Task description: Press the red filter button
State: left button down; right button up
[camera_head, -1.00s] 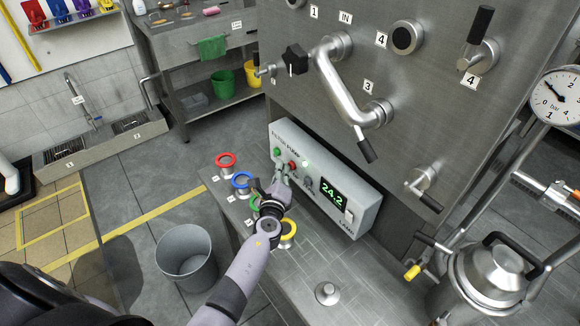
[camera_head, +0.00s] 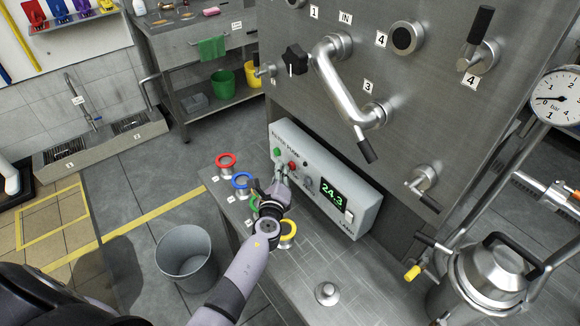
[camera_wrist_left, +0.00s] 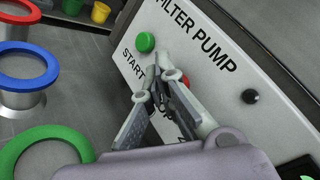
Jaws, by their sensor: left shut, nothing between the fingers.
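The filter pump box (camera_head: 340,223) is a pale panel with a green button (camera_head: 277,152), a red button (camera_head: 292,166) and a small dark round indicator (camera_head: 305,164). My left gripper (camera_head: 281,174) is shut and empty, at the panel front beside the red button. In the left wrist view the fingertips (camera_wrist_left: 163,62) are close to the panel, and the red button (camera_wrist_left: 184,79) is partly hidden behind them. I cannot tell whether they touch it. The green button (camera_wrist_left: 146,42) and the dark indicator (camera_wrist_left: 250,96) are clear of the fingers. My right gripper does not show.
Red (camera_head: 225,159), blue (camera_head: 242,180), green and yellow (camera_head: 288,230) ringed items stand along the bench edge below the box. A grey bin (camera_head: 185,258) stands on the floor. A pressure gauge (camera_head: 558,97) and a metal vessel (camera_head: 492,272) are at right.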

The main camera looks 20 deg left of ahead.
pick_arm(q)
jog(key=shift+s+a, duration=0.25)
jog(key=shift+s, duration=0.2)
jog(key=shift+s+a, duration=0.45)
jog(key=shift+s, duration=0.25)
jog(key=shift+s+a, duration=0.4)
jog(key=shift+s, duration=0.35)
jog(key=shift+s+a, duration=0.45)
jog(key=shift+s, duration=0.25)
